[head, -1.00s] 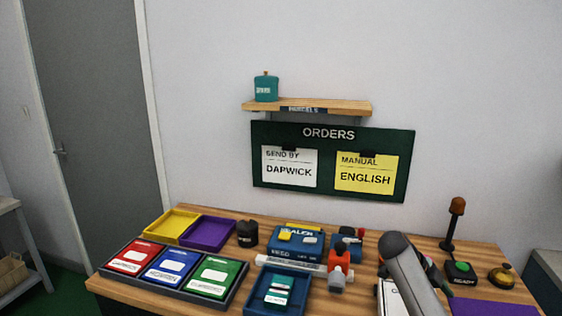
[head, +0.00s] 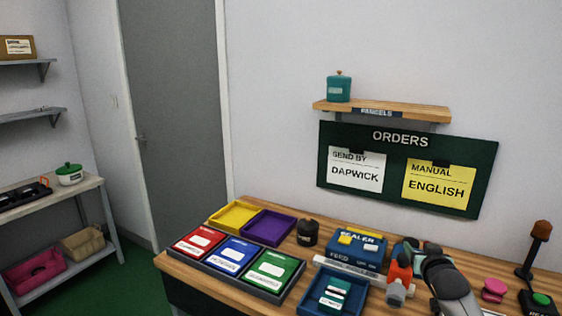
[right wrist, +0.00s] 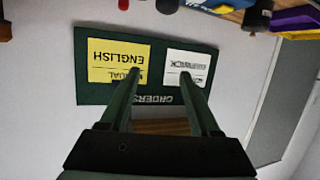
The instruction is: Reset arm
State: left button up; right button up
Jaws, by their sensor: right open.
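My right gripper (right wrist: 161,76) is open in the right wrist view. Its two dark green fingers stand apart with nothing between them. They point toward the wall with the dark orders board (right wrist: 158,90), which shows upside down there. In the head view my right arm (head: 452,288) rises at the lower right, over the right part of the workbench, beside an orange and grey tool (head: 399,272). The gripper is small and partly hidden by the arm there. My left gripper is in neither view.
A shelf (head: 383,110) hangs above the board.

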jog(key=w+a+r+n+t+y, duration=0.1)
jog(key=a+r+n+t+y, duration=0.15)
jog(key=r+n, duration=0.25)
jog(key=s+a+f+g+y, duration=0.1)
jog(key=s+a+f+g, duration=0.1)
jog(key=s+a+f, duration=0.55)
jog(key=s+a+f+g+y, duration=0.1)
jog(key=s+a+f, duration=0.2)
jog(key=s+f, duration=0.9)
jog(key=s+a+f+g, duration=0.1)
jog(key=s+a+f, duration=0.2)
jog(key=s, duration=0.4)
jog(key=s+a+f+g+y, duration=0.1)
jog(key=s+a+f+g, duration=0.1)
jog(key=s+f, duration=0.3)
jog(key=s+a+f+g, duration=0.1)
jog(key=s+a+f, duration=0.2)
jog(key=s, duration=0.6)
notch_tip(320, 180, down, 2)
jog(key=shift+a+f+y, duration=0.1)
jog(key=shift+a+y, duration=0.25)
jog(key=shift+s, duration=0.1)
